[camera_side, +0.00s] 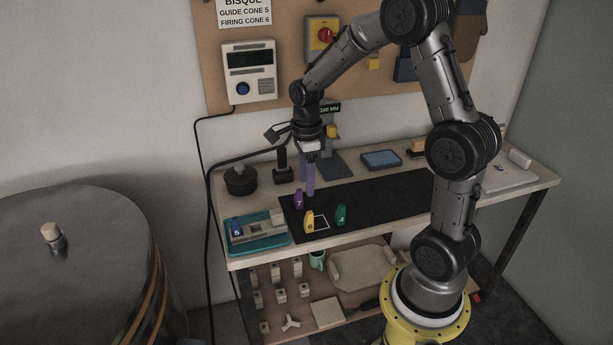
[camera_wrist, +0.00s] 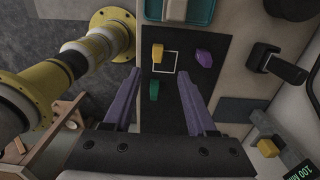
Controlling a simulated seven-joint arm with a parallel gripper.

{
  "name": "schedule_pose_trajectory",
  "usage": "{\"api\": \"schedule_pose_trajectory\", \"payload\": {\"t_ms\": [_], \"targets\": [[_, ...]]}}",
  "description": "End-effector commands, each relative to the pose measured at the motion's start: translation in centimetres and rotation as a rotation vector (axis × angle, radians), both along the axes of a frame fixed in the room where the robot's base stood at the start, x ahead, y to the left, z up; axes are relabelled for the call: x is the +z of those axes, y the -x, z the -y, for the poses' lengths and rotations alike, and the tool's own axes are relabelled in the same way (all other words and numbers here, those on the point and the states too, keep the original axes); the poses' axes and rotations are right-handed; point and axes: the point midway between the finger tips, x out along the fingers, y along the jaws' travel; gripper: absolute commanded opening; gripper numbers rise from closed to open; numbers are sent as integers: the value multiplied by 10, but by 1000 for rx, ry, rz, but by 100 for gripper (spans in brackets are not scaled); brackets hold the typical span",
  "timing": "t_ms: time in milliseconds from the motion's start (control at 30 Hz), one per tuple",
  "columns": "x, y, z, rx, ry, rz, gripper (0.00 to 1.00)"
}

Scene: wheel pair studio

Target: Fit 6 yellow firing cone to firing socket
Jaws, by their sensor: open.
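The yellow cone (camera_side: 309,222) stands on the black mat at a white square outline; it also shows in the wrist view (camera_wrist: 157,53). A teal tray (camera_side: 272,246) at the bench's left end carries a pale holder block (camera_side: 262,229) with a blue cone (camera_side: 237,227) marked 5 at its left. The firing socket cannot be made out clearly. My gripper (camera_side: 307,192) has purple fingers pointing down, behind the yellow cone in the side view. In the wrist view the fingers (camera_wrist: 160,74) are wide apart with nothing held between them.
A purple cone (camera_side: 299,200) and a green cone (camera_side: 340,214) stand near the yellow one on the mat (camera_side: 385,193). A dark round weight (camera_side: 240,181) and a black upright device (camera_side: 283,166) stand behind. The mat's right part is clear.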

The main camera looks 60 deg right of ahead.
Motion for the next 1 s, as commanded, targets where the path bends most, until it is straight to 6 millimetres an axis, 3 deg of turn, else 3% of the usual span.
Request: {"api": "schedule_pose_trajectory", "payload": {"t_ms": [167,267,367,600,800,1000], "targets": [[16,2,-5,55,6,13,57],[35,8,-18,214,24,47,57],[62,21,-40,474,58,95,57],[115,74,-92,1205,200,197,57],[134,125,-123,1781,372,244,57],[137,159,-138,2171,523,247,57]]}}
